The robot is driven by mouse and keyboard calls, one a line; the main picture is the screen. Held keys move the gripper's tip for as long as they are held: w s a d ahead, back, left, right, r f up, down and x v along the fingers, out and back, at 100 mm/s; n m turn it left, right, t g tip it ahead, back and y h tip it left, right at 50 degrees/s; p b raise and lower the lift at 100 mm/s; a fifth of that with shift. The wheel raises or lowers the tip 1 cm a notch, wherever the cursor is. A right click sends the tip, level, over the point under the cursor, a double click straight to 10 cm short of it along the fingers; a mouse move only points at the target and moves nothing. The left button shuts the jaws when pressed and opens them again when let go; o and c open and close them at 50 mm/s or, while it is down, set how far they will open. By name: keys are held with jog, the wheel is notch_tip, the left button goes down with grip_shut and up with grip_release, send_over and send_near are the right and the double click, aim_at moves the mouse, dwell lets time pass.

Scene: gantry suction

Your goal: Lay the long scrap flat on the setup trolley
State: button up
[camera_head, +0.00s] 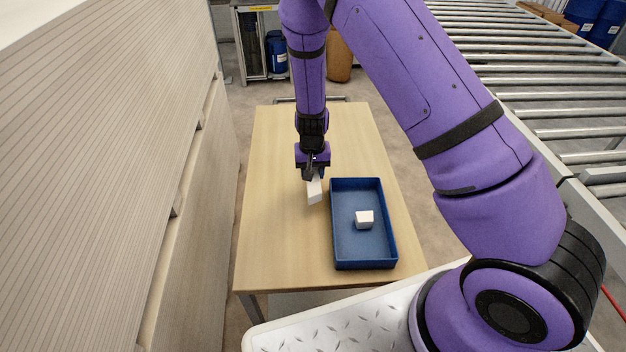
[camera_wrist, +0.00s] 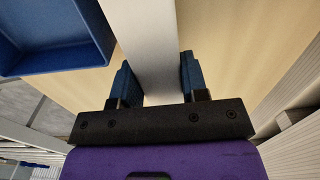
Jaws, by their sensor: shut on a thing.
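The long scrap (camera_head: 314,192) is a pale, straight-edged piece below my gripper (camera_head: 313,174) in the head view. In the wrist view the scrap (camera_wrist: 148,40) runs between the two blue finger pads of my gripper (camera_wrist: 156,75) and out past the top edge. My gripper is shut on it. In the head view it hangs steeply and looks tilted, over the wooden top of the setup trolley (camera_head: 285,240), left of the blue tray. I cannot tell whether its lower end touches the top. My fingers partly hide its upper end.
A blue tray (camera_head: 334,235) with raised walls stands on the trolley's right side, with a small white block (camera_head: 364,219) inside. The trolley top is clear left of the tray and behind it. Stacked pale boards (camera_head: 100,150) rise on the left; a roller conveyor (camera_head: 560,133) runs on the right.

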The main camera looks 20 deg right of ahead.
jog(key=shift+d+f, duration=0.1)
jog(key=shift+f, duration=1.8)
jog(key=shift+f, duration=0.2)
jog(key=o, duration=1)
jog(key=shift+r, duration=0.1)
